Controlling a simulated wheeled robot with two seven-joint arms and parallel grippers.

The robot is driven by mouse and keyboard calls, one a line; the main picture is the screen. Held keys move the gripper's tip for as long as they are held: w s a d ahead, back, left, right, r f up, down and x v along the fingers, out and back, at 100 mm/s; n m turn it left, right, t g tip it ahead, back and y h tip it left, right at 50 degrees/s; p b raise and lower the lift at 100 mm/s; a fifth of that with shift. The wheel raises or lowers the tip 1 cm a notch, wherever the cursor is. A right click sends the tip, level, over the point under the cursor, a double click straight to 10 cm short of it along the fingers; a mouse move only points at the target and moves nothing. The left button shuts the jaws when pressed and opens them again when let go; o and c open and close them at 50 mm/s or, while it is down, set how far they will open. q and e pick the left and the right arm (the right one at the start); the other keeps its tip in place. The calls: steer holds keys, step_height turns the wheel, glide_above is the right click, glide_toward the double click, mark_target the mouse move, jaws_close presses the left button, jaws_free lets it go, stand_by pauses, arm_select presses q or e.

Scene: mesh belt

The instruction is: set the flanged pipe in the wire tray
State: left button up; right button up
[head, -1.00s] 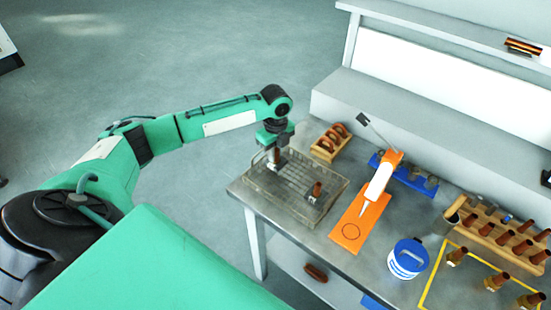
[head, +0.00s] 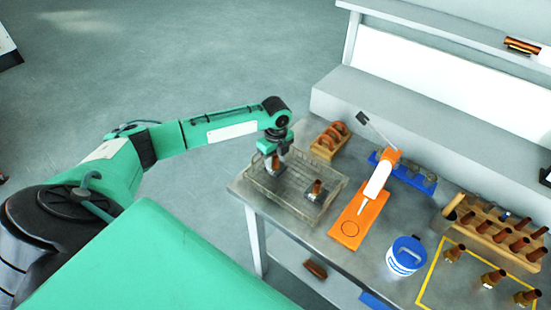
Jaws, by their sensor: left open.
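The wire tray (head: 327,214) sits on the near left corner of the grey table. A brown flanged pipe (head: 276,163) is in its left part, upright, directly below and partly between the fingers of my left gripper (head: 277,158). That gripper is open; its fingers are small and partly merge with the pipe. The pipe's flange looks to be at the tray floor, though contact is hard to make out. A second flanged pipe (head: 316,189) stands in the tray's right part. My right gripper is not in view.
A wooden holder with rings (head: 330,142) stands behind the tray. An orange board (head: 350,230) with a white-and-orange tool lies to its right. A blue-and-white can (head: 406,257), a wooden rack of pipes (head: 497,236) and more flanged pipes (head: 492,279) are farther right.

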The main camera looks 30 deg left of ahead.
mark_target(276, 157)
arm_select(q)
steer(key=shift+r, duration=0.1)
step_height(276, 157, up, 12)
steer(key=b, duration=0.2)
steer(key=shift+b, duration=0.35)
stand_by(0.3)
